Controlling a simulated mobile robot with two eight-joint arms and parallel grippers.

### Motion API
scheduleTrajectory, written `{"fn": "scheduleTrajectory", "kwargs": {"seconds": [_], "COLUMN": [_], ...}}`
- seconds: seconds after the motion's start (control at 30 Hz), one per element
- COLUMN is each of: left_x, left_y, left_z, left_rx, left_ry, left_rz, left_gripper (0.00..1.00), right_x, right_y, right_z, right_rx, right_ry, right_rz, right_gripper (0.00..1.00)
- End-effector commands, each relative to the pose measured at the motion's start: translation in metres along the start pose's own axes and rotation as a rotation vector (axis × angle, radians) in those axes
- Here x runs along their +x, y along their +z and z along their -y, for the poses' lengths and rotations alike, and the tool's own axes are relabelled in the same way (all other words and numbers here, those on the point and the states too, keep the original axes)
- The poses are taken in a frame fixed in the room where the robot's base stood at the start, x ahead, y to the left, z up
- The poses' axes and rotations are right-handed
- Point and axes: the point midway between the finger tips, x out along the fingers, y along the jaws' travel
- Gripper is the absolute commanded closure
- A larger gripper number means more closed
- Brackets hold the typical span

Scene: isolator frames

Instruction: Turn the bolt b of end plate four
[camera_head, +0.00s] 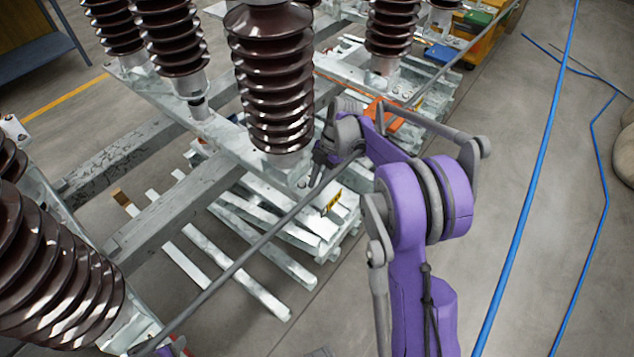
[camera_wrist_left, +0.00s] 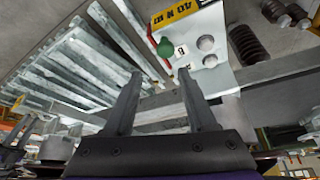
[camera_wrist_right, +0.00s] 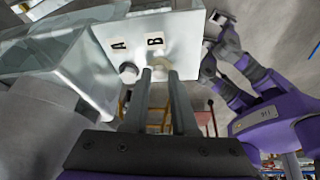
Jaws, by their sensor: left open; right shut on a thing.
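In the right wrist view a pale metal end plate (camera_wrist_right: 180,35) carries the labels A and B. Bolt b (camera_wrist_right: 160,63) is under the B, between the fingertips of my right gripper (camera_wrist_right: 160,78), which is shut on it. Bolt A (camera_wrist_right: 129,72) is beside it on the left. In the head view my right gripper (camera_head: 319,168) is at the plate end below a brown insulator; the bolt is hard to make out there. My left gripper (camera_wrist_left: 160,76) is open and empty. Before it is a plate (camera_wrist_left: 217,35) with two round bolt heads (camera_wrist_left: 206,43) and a B label.
Ribbed brown insulators (camera_head: 270,80) stand on metal beams (camera_head: 170,200). A long thin rod (camera_head: 235,267) crosses in front of them. Slatted pallets (camera_head: 285,220) lie below.

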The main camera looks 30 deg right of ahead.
Motion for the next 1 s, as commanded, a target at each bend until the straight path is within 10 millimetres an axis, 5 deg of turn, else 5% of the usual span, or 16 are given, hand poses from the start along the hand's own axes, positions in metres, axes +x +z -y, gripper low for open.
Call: {"fn": "scheduleTrajectory", "kwargs": {"seconds": [0.67,0.7,0.8,0.87,1.0], "left_x": [-0.0004,-0.0004,-0.0004,-0.0004,-0.0004], "left_y": [-0.0003,-0.0003,-0.0003,-0.0003,-0.0003], "left_z": [0.0,0.0,0.0,0.0,0.0], "left_rx": [0.0,0.0,0.0,0.0,0.0], "left_ry": [0.0,0.0,0.0,0.0,0.0], "left_rz": [0.0,0.0,0.0,0.0,0.0], "left_gripper": [0.43,0.43,0.43,0.43,0.43], "right_x": [0.0004,0.0004,0.0004,0.0003,0.0002], "right_y": [0.0007,0.0007,0.0006,0.0005,0.0004], "right_z": [-0.0005,-0.0005,-0.0005,-0.0005,-0.0007], "right_rx": [-0.058,-0.058,-0.058,-0.058,-0.058], "right_ry": [-0.025,-0.025,-0.025,-0.025,-0.024], "right_rz": [0.002,0.002,0.002,0.001,0.001], "right_gripper": [1.0,0.7,0.52,0.44,0.44]}}
